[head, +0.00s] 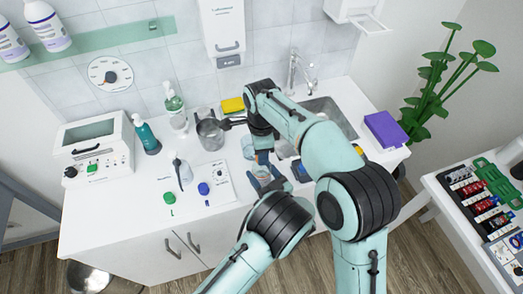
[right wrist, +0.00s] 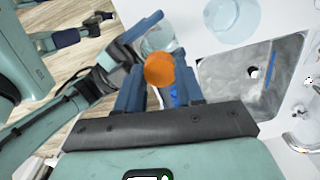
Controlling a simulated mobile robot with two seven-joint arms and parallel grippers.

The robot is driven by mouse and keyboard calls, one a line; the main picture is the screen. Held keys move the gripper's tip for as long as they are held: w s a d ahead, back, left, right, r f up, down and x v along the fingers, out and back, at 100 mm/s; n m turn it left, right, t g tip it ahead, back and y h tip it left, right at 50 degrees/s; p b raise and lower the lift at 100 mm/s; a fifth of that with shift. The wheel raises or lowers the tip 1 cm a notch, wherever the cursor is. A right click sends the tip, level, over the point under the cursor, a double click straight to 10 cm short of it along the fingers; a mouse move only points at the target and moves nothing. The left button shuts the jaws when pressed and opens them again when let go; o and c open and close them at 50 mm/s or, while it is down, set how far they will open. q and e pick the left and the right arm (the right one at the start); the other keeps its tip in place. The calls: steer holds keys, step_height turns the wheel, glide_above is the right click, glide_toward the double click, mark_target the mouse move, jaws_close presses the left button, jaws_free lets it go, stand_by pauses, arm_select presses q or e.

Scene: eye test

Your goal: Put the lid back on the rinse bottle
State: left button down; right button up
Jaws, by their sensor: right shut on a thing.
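My right gripper (head: 262,154) is low over the front part of the counter. In the right wrist view it (right wrist: 160,88) is shut on a rounded orange piece, which looks like a lid (right wrist: 160,70). A clear round vessel (right wrist: 158,40) shows just beyond the orange piece; I cannot tell whether they touch or whether it is the rinse bottle. My left gripper (head: 266,180) is close below the right one, its blue fingers beside the clear vessel. Its grip is unclear. A small white bottle with a dark spout (head: 179,171) stands to the left.
A green cap (head: 169,197) and a blue cap (head: 203,188) lie near the front edge. A metal jug (head: 210,134), a teal bottle (head: 147,138) and a clear dish (right wrist: 232,18) stand around. The sink (head: 335,114) is behind my right arm.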

steer(key=m, duration=0.7)
steer(key=shift+m, duration=0.3)
steer(key=m, duration=0.6)
steer(key=o, duration=1)
steer(key=shift+r, duration=2.25)
steer(key=shift+c, duration=0.3)
